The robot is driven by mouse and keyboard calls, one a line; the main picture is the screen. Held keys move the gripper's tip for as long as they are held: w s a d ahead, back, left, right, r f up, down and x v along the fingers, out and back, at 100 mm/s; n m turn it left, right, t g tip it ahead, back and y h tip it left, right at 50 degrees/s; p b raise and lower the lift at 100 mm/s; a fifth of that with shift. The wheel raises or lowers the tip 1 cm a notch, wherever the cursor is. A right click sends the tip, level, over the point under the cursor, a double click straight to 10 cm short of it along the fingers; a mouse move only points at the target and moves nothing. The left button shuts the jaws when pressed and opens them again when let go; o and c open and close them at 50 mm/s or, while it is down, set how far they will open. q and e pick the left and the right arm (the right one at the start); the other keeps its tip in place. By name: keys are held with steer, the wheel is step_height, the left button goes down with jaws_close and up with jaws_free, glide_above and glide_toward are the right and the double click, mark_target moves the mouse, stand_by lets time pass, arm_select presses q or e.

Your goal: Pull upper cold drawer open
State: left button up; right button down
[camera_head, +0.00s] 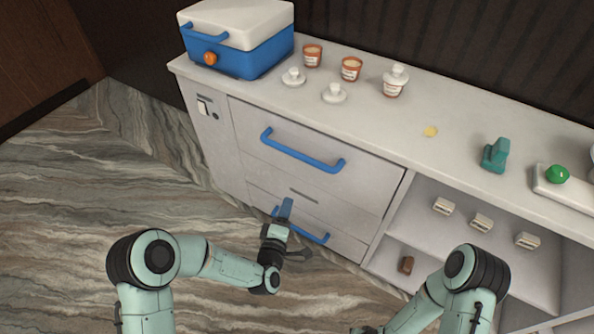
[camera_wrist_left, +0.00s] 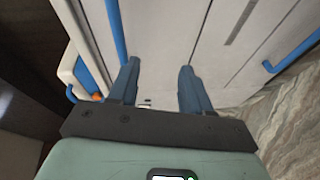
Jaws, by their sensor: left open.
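The upper cold drawer (camera_head: 277,138) is a pale grey front with a blue bar handle (camera_head: 300,155), flush with the cabinet and closed. Its handle shows as a blue bar at upper left in the left wrist view (camera_wrist_left: 116,30). My left gripper (camera_head: 286,207) is open and empty, in front of the drawer fronts. In the head view it covers part of the lower drawer's blue handle (camera_head: 313,235). In the left wrist view its fingers (camera_wrist_left: 158,88) point at the fronts between the two handles, touching neither. My right gripper (camera_head: 364,330) barely shows at the bottom edge; its jaws cannot be made out.
On the counter (camera_head: 440,105) stand a blue-and-white cooler box (camera_head: 248,55), several orange jars, white lids and a teal device (camera_head: 496,155). Open shelves (camera_head: 455,260) with small boxes lie right of the drawers. The marbled floor (camera_head: 140,190) left of the cabinet is clear.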

mark_target(297, 155)
arm_select(q)
steer(key=w+d+r+n+t+b, duration=0.1)
steer(key=w+r+b, duration=0.1)
steer(key=w, duration=0.3)
steer(key=w+d+r+n+t+b, duration=0.1)
steer(key=w+r+b, duration=0.1)
steer(key=w, duration=0.3)
steer(key=w+d+r+n+t+b, duration=0.1)
steer(key=w+r+b, duration=0.1)
steer(key=w, duration=0.4)
steer(key=shift+d+r+t+y, duration=0.1)
steer(key=shift+r+t+y, duration=0.05)
steer(key=shift+t+y, duration=0.15)
arm_select(e)
steer(key=s+d+f+g, duration=0.1)
steer(key=s+f, duration=0.2)
steer(key=f, duration=0.6)
steer(key=shift+s+d+m+g, duration=0.2)
steer(key=shift+d+m+g, duration=0.1)
steer(key=shift+d, duration=0.1)
steer(key=shift+f, duration=0.1)
arm_select(q)
jaws_close()
